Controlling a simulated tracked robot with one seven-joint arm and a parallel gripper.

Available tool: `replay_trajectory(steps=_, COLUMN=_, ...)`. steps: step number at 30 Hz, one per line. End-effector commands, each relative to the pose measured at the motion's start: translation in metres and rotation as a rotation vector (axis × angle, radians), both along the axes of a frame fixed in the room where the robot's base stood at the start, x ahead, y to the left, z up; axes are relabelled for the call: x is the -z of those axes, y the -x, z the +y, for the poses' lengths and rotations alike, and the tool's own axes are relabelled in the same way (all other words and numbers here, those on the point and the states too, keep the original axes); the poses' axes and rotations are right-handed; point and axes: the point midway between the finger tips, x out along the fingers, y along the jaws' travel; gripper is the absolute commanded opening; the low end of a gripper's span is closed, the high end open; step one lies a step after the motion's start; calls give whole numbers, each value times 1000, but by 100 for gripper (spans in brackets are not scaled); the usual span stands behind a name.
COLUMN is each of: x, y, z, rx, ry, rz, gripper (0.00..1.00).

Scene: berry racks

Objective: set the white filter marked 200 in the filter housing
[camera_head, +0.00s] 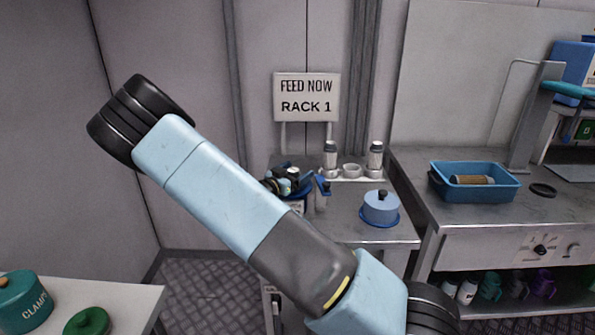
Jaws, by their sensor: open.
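No filter with a readable 200 mark shows. A blue tray (474,196) on the right bench holds a tan, ribbed cartridge (472,180) lying on its side. Several small containers, some whitish (467,291), stand on the shelf under that bench, too small to read. I cannot tell for sure which thing is the filter housing. A round grey-blue lidded vessel (380,208) with a knob stands on a blue base on the middle bench. My arm crosses the middle of the view and hides part of that bench. My gripper cannot be made out.
A dark and blue device (288,184) stands partly behind my arm. Two grey-topped cylinders (330,156) flank a small white bowl (352,171). A dark ring (543,190) lies right of the tray. A teal CLAMPS pot (24,302) and green lid (87,322) sit front left.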

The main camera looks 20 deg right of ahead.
Motion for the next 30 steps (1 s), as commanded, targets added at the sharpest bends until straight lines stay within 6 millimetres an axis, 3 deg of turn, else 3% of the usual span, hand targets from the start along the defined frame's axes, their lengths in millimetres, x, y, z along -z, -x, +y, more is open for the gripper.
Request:
replay_trajectory(steps=1, x=34, y=12, z=-3, rx=8, ry=-31, rz=55, gripper=94)
replay_trajectory(steps=11, x=32, y=16, z=5, rx=6, ry=-30, rz=52, gripper=94)
replay_trajectory(steps=14, x=29, y=24, z=17, rx=3, ry=-29, rz=46, gripper=94)
replay_trajectory(steps=24, x=7, y=71, z=87, rx=-20, ry=-13, rz=10, gripper=94)
replay_trajectory(steps=30, x=-3, y=88, z=109, rx=-11, ry=-5, rz=-10, gripper=94)
